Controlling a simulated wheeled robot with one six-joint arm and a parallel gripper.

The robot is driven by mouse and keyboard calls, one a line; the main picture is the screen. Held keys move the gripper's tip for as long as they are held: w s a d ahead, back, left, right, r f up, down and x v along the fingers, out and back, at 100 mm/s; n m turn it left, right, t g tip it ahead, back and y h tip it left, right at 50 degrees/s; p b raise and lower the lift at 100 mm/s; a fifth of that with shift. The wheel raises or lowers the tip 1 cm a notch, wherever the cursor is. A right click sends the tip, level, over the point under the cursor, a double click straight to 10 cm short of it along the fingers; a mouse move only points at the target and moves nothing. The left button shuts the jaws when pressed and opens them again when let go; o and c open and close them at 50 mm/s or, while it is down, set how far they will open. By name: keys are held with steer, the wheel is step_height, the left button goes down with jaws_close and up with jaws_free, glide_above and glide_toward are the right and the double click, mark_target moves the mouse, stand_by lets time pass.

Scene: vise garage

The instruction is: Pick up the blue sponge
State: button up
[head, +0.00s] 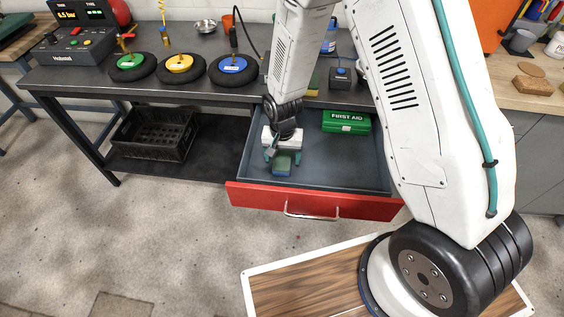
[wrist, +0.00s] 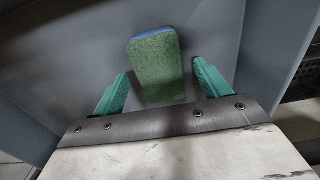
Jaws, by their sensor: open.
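The blue sponge (wrist: 157,68) lies in the open drawer, with a green scouring face toward the wrist camera and a blue edge (wrist: 151,36) at its far end. In the head view the sponge (head: 282,169) shows near the drawer's left front part, just beyond my fingertips. My gripper (head: 283,155) is over the drawer, pointing down. In the wrist view its two teal fingers (wrist: 161,85) are open, one on each side of the sponge's near part. Gaps show between the fingers and the sponge.
The drawer (head: 345,184) has a red front and a silver handle. A green first aid box (head: 346,122) sits in its back right. Drawer walls surround my gripper. The workbench (head: 190,88) above holds three round wheels and a control box. A black crate (head: 152,135) stands on the lower shelf.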

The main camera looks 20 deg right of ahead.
mark_target(282, 159)
steer(key=shift+f, duration=0.95)
steer(key=shift+c, duration=0.2)
steer(key=c, duration=1)
steer(key=shift+r, duration=0.15)
step_height(282, 159, up, 10)
steer(key=shift+f, duration=0.1)
steer(key=shift+o, duration=0.4)
